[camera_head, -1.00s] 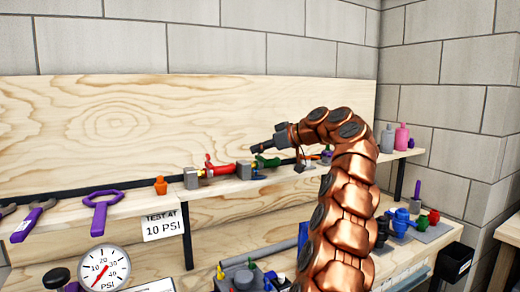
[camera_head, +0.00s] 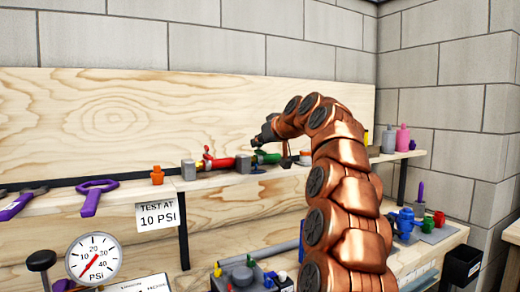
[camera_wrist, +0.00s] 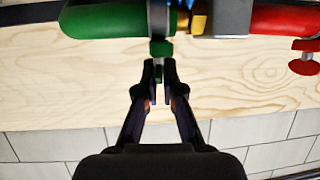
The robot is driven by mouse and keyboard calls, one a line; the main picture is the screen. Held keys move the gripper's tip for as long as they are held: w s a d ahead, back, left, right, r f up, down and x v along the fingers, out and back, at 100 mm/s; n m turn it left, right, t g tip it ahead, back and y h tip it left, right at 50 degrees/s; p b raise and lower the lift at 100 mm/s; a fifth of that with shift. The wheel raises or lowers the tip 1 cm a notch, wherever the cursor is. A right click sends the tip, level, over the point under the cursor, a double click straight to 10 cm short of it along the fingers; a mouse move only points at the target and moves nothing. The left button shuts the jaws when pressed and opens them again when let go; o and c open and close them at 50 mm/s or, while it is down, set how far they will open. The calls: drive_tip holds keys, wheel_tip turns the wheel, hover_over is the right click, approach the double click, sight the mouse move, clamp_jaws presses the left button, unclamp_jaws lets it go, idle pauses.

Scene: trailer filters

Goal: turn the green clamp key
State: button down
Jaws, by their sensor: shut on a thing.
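The green clamp key (camera_wrist: 160,48) is a small green tab with a thin stem. It sticks out from the side of a green cylindrical body (camera_wrist: 105,18) in the wrist view. My gripper (camera_wrist: 159,68) has its fingertips close together around the key's stem and is shut on it. In the head view my gripper (camera_head: 258,142) is just above the green body (camera_head: 268,158) on the shelf. The key itself is too small to make out there.
A grey block (camera_head: 243,163) and a red cylinder (camera_head: 219,164) sit left of the green body. An orange fitting (camera_head: 157,175) and purple tool (camera_head: 95,196) lie further left. Pink and grey bottles (camera_head: 403,138) stand right. A wooden wall panel (camera_head: 130,120) is close behind.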

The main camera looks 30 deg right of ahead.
drive_tip(key=shift+f+m+h, duration=0.1)
drive_tip(key=shift+m+h, duration=0.4)
drive_tip(key=shift+h, duration=0.1)
drive_tip(key=c, duration=1.3)
unclamp_jaws()
drive_tip(key=shift+s, duration=0.1)
drive_tip(key=v, duration=1.1)
drive_tip(key=shift+s+r, duration=0.25)
drive_tip(key=shift+s, duration=0.05)
